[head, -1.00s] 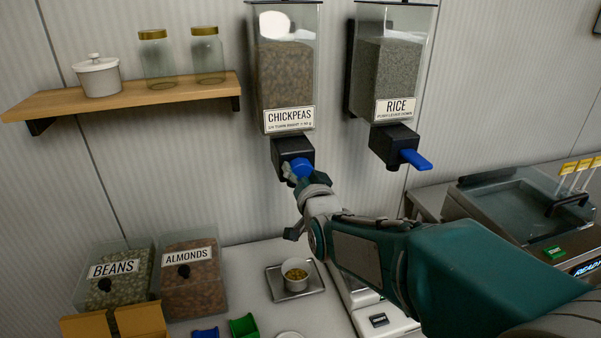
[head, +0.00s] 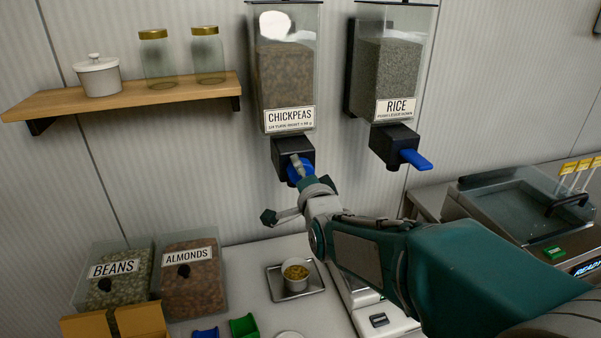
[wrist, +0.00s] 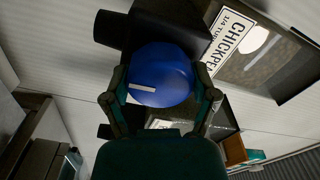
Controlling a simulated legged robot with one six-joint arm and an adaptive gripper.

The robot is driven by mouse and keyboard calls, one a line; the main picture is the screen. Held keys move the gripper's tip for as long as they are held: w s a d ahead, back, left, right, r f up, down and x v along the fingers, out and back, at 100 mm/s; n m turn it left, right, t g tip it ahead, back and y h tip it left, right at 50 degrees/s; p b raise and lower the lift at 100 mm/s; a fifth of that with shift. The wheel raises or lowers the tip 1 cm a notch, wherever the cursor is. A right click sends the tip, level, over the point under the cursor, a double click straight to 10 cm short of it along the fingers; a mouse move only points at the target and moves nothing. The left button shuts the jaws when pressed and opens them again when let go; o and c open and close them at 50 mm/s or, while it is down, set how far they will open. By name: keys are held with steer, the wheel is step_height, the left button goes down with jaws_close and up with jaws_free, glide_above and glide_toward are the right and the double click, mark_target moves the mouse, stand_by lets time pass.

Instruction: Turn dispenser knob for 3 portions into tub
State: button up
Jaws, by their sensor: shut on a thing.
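The chickpeas dispenser (head: 286,75) hangs on the wall, a clear bin with brown contents and a label mentioning a 1/4 turn. Its round blue knob (head: 296,172) sits on the black outlet block; in the wrist view the knob (wrist: 160,75) shows a white pointer line. My gripper (wrist: 160,90) is shut on the knob, one finger on each side. In the head view my gripper (head: 300,172) partly covers the knob. A small white tub (head: 296,284) stands on a metal tray (head: 318,284) below, with yellow-brown pieces inside.
The rice dispenser (head: 388,70) with a blue lever (head: 415,160) hangs to the right. Bins of beans (head: 112,290) and almonds (head: 192,290) stand at lower left. A wooden shelf (head: 130,100) with jars is at upper left.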

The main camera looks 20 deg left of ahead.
steer(key=shift+f, duration=0.25)
steer(key=o, duration=1)
steer(key=shift+d, duration=0.1)
steer(key=shift+r, duration=0.1)
steer(key=shift+s+d+r, duration=0.1)
steer(key=shift+s+d, duration=0.05)
steer(key=shift+s, duration=0.1)
steer(key=v, duration=1.1)
steer(key=shift+s, duration=0.15)
